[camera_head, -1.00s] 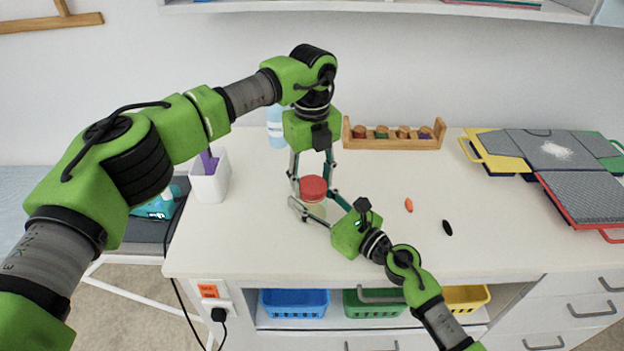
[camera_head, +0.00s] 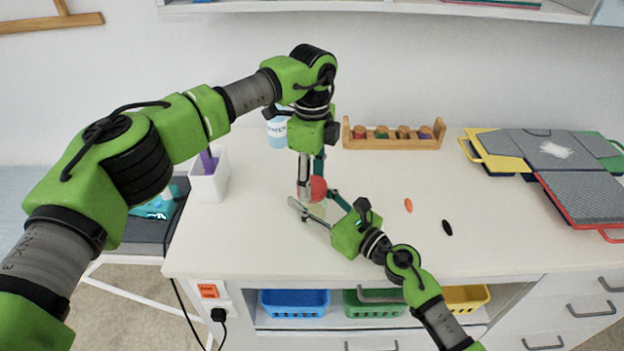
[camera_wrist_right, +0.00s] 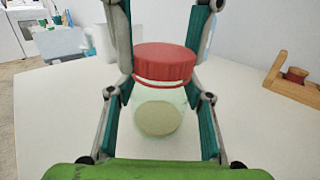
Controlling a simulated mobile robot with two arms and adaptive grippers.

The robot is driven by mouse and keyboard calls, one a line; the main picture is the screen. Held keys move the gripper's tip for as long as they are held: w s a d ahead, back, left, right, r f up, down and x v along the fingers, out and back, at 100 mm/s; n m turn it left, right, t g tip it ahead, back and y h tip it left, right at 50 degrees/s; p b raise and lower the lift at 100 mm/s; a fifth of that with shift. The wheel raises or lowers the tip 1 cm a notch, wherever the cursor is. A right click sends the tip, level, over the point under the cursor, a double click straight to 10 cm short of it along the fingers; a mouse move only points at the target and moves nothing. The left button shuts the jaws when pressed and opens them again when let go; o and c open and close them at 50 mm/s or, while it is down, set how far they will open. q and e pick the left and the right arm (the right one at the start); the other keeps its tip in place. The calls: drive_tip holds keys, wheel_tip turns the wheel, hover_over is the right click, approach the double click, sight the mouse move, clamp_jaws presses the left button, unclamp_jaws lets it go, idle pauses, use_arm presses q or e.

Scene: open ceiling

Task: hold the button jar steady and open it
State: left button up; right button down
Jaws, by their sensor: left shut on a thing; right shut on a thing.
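The button jar (camera_wrist_right: 160,115) is a clear, slightly greenish jar with a pale bottom, upright on the table between my grippers. Its red lid (camera_wrist_right: 165,62) is on top; in the head view the lid (camera_head: 318,189) is partly hidden by my left gripper's fingers. My left gripper (camera_head: 311,184) points straight down from above and is shut on the lid, with a finger on either side of it. My right gripper (camera_head: 316,208) reaches in low from the front right and is shut on the jar body. The jar body is mostly hidden in the head view.
A white cup (camera_head: 210,180) with a purple item and a blue bottle (camera_head: 278,132) stand behind left. A wooden rack (camera_head: 394,143) is at the back. An orange piece (camera_head: 408,205) and a black piece (camera_head: 447,228) lie right. Coloured trays (camera_head: 590,197) fill the far right.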

use_arm(q)
drive_tip(key=shift+r, duration=0.15)
drive_tip(key=shift+r, duration=1)
drive_tip(key=shift+r, duration=2)
use_arm(e)
drive_tip(key=c, duration=1)
unclamp_jaws()
drive_tip(key=shift+s, duration=0.1)
